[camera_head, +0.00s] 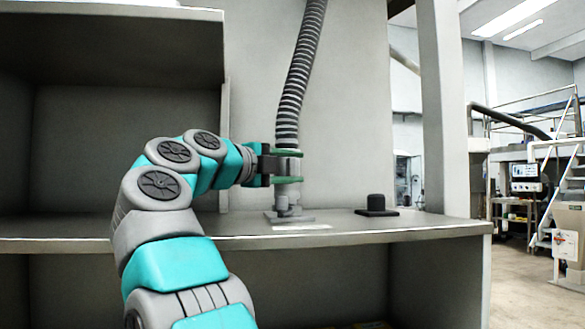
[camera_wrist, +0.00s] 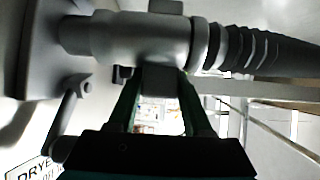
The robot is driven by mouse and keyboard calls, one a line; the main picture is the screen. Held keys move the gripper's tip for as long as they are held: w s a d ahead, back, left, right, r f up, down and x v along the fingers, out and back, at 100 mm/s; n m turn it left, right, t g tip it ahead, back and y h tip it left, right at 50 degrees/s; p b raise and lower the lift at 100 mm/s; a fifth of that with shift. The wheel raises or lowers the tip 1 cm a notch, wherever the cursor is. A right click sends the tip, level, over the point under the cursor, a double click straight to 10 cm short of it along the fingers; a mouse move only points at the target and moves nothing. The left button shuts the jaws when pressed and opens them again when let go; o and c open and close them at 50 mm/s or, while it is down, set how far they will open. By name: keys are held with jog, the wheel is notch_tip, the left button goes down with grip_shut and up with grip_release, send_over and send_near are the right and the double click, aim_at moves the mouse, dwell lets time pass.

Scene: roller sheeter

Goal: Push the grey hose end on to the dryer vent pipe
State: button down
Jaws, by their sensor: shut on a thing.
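The grey hose (camera_head: 296,85) hangs from above, and its smooth grey end (camera_head: 288,165) is held upright over the bench. My gripper (camera_head: 287,167) is shut on this hose end, with one green finger above the other. In the wrist view the hose end (camera_wrist: 150,38) lies sideways, and my gripper (camera_wrist: 160,76) grips a grey block on its side. The vent pipe (camera_head: 283,197) stands on a grey base plate (camera_head: 302,216) directly below. The hose end and the vent pipe (camera_wrist: 72,34) look in line and meeting; how deeply they overlap is unclear.
A small lever (camera_wrist: 68,112) stands beside the pipe. A white label (camera_head: 302,227) lies on the bench (camera_head: 430,224) in front. A black knob on a dark plate (camera_head: 376,207) sits to the right. A shelf wall (camera_head: 225,140) rises at left.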

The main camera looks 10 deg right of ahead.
jog(key=shift+f, duration=0.2)
jog(key=shift+f+b, duration=0.3)
jog(key=shift+b, duration=0.1)
jog(key=shift+f+b, duration=0.8)
jog(key=shift+f, duration=0.2)
dwell(0.8)
jog(key=shift+c, duration=1.2)
grip_release()
jog(key=shift+a, duration=0.1)
jog(key=v, duration=0.7)
jog(key=shift+s+a, duration=0.25)
jog(key=shift+s, duration=0.05)
